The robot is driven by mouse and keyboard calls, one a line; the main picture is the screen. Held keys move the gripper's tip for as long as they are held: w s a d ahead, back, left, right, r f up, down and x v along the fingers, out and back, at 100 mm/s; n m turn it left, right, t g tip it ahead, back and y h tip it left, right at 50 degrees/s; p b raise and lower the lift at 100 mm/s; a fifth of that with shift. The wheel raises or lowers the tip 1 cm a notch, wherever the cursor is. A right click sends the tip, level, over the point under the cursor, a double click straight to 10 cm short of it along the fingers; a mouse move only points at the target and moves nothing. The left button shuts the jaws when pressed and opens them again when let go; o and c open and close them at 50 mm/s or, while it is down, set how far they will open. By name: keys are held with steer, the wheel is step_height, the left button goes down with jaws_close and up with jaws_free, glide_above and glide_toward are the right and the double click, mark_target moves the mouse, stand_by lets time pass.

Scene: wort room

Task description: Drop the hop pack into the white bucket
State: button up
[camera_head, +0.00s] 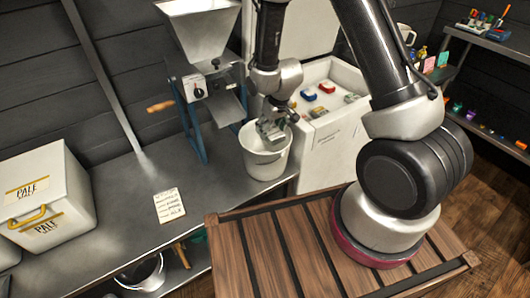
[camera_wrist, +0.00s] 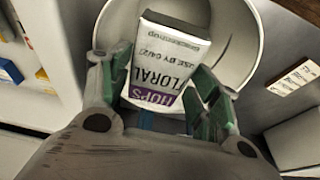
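The white bucket (camera_head: 263,164) stands on the grey metal bench below the mill. My gripper (camera_head: 271,131) points down at the bucket's mouth. In the wrist view, the hop pack (camera_wrist: 165,58) is a pale packet with a purple band, printed "HOPS FLORAL". It sits between the green-padded fingers of my gripper (camera_wrist: 158,100), which are shut on it. Behind the pack is the inside of the bucket (camera_wrist: 235,50). In the head view the pack is mostly hidden by the gripper, and I cannot tell how deep it is in the bucket.
A grain mill (camera_head: 200,80) with a hopper stands behind the bucket. An open white chest (camera_head: 335,140) with small coloured packs is close on the right. A note (camera_head: 169,205) lies on the bench, with a white "PALE MALT" box (camera_head: 48,195) farther left.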

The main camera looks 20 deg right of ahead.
steer(key=o, duration=0.4)
steer(key=shift+c, duration=0.2)
steer(key=v, duration=1.2)
steer(key=shift+s, duration=0.1)
steer(key=s+d+g, duration=0.2)
steer(key=s, duration=0.4)
steer(key=s+d+r+m+t, duration=0.1)
steer(key=s+d+r, duration=0.3)
steer(key=r, duration=0.4)
steer(key=s+d+r+m+t, duration=0.1)
steer(key=s+d+r, duration=0.2)
steer(key=s+r, duration=0.4)
steer(key=s+d+r+m+t+h, duration=0.1)
steer(key=s+d+r, duration=0.3)
steer(key=r, duration=0.5)
steer(key=shift+s+d+m+t, duration=0.3)
steer(key=shift+s+d, duration=0.1)
steer(key=shift+s, duration=0.65)
